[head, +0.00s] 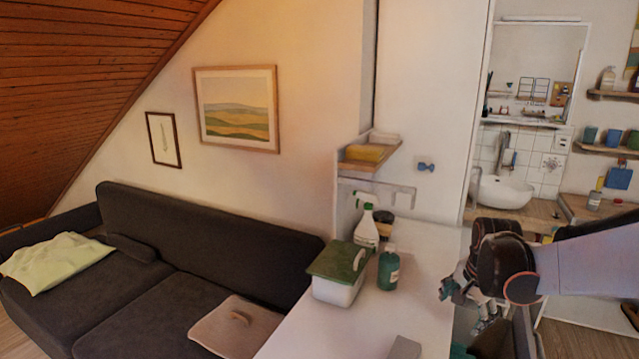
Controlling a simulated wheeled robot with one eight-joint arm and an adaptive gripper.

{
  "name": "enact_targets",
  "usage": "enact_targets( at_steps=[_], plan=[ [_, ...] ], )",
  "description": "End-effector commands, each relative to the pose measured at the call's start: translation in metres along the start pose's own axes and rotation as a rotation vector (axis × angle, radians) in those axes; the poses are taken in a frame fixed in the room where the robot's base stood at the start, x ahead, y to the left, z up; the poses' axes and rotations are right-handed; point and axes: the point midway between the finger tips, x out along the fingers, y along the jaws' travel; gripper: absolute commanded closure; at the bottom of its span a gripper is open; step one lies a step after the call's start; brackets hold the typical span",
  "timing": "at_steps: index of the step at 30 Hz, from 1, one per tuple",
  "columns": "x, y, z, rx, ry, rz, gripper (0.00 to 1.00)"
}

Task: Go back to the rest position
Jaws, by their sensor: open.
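My gripper (466,293) is in the head view at the right, at the end of my arm, which reaches in from the right edge. It hangs beside the right edge of the white counter (330,332). Its fingers are small and partly blurred here, and I see nothing held between them. My wrist, dark with a reddish rim, covers part of the area behind it.
On the counter stand a white box with a green lid (338,272), a green bottle (388,268), a white spray bottle (367,230) and a grey block (404,348). A dark sofa (200,235) fills the left. Shelves with cups (612,138) are at the right.

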Motion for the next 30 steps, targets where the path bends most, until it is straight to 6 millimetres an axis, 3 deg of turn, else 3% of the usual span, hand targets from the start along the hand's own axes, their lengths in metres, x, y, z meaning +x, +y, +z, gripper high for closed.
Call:
enact_targets(
  at_steps=[1, 6, 15, 21, 30],
  plan=[
    [-0.016, 0.001, 0.012, -0.048, 0.007, -0.016, 0.24],
    [-0.06, 0.006, 0.047, -0.219, 0.037, -0.067, 0.24],
    [-0.12, 0.029, 0.109, -0.518, 0.105, -0.156, 0.24],
    [-0.144, 0.057, 0.147, -0.714, 0.156, -0.202, 0.24],
    [-0.152, 0.108, 0.191, -0.977, 0.223, -0.233, 0.24]
  ],
)
